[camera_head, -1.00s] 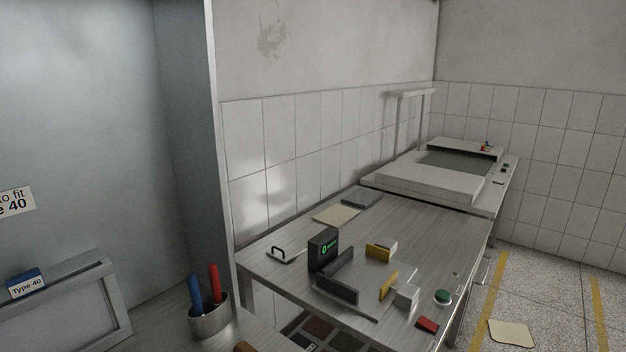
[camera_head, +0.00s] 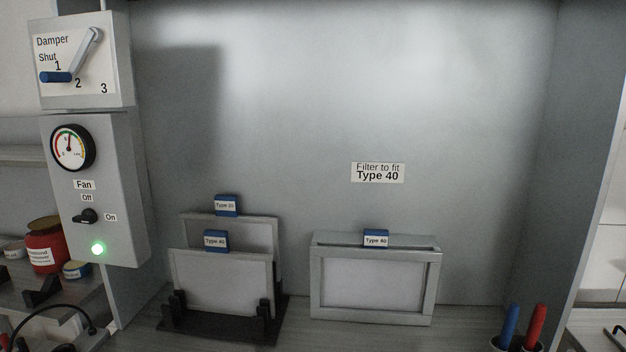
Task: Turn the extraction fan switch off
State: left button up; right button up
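The fan switch (camera_head: 86,216) is a small black rotary knob on the grey control box (camera_head: 120,190) at the left. Its "Off" label (camera_head: 87,198) is above it and its "On" label (camera_head: 110,217) is to its right. The knob lies roughly sideways; which end is its pointer is hard to tell. A green lamp (camera_head: 97,249) below it is lit. A round gauge (camera_head: 72,147) sits above the "Fan" label. Neither of my grippers shows in the view.
A damper box (camera_head: 84,60) with a blue-handled lever is above the control box. Framed filters stand in a black rack (camera_head: 223,325), and a framed filter unit (camera_head: 375,280) stands right of it. A red jar (camera_head: 45,246) is at the left. A pen cup (camera_head: 515,343) is at the lower right.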

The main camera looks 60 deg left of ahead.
aim_at(89, 216)
jog(key=u, duration=3)
jog(key=j+u, duration=0.15)
jog(key=u, duration=0.2)
jog(key=j+u, duration=0.15)
jog(key=u, duration=0.2)
jog(key=j+u, duration=0.1)
jog(key=u, duration=0.3)
jog(key=i+l+z, duration=0.1)
